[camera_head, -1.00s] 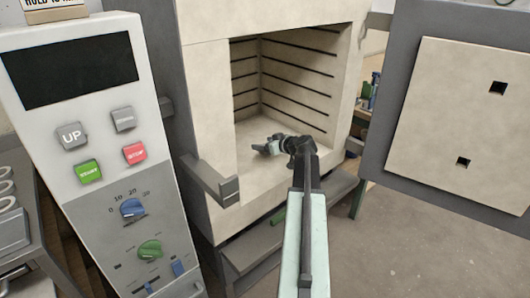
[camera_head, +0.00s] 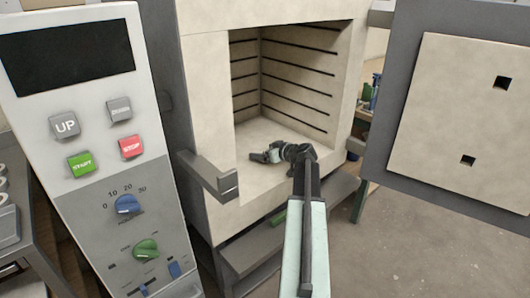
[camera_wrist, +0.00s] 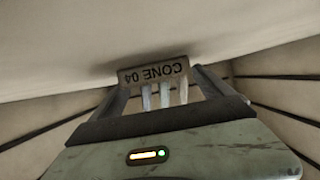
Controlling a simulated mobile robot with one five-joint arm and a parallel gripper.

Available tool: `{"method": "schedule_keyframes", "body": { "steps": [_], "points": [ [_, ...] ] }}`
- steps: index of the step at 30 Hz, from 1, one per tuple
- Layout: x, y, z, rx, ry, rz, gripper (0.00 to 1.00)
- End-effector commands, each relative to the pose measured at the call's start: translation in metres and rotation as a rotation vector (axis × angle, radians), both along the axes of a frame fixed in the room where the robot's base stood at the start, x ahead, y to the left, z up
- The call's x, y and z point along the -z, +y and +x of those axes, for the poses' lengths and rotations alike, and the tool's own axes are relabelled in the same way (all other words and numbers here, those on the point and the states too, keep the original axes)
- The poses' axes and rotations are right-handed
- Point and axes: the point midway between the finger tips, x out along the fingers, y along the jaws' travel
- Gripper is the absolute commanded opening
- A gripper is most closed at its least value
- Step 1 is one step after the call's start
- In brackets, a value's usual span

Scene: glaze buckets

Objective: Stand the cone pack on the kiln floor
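The cone pack (camera_wrist: 153,71) shows in the wrist view as a pale block lettered "CONE 04", upside down in the picture, with pale cones (camera_wrist: 165,95) rising from it toward my gripper. My gripper (camera_wrist: 157,80) has a finger at each end of the block, and both fingertips appear to touch it. In the head view my gripper (camera_head: 259,157) is inside the open kiln, low over the pale kiln floor (camera_head: 248,133). The pack is too small to make out there. The block is close to the floor (camera_wrist: 60,60) in the wrist view; I cannot tell whether it touches.
The kiln door (camera_head: 440,120) stands open at the right. A control panel (camera_head: 95,150) with buttons and knobs stands close at the left. A grey latch bracket (camera_head: 210,175) juts from the kiln's front left. The chamber around my gripper looks clear.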

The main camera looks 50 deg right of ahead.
Motion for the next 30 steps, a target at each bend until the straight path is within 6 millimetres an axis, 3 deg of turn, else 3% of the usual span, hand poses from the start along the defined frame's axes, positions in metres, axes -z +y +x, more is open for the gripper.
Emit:
{"method": "schedule_keyframes", "body": {
  "steps": [6,21,30],
  "points": [
    [-0.007,0.000,-0.001,0.001,0.000,0.000,0.90],
    [-0.048,0.008,-0.100,0.002,-0.001,0.000,0.90],
    [-0.049,0.008,-0.111,0.001,-0.001,0.000,0.90]
  ]
}}
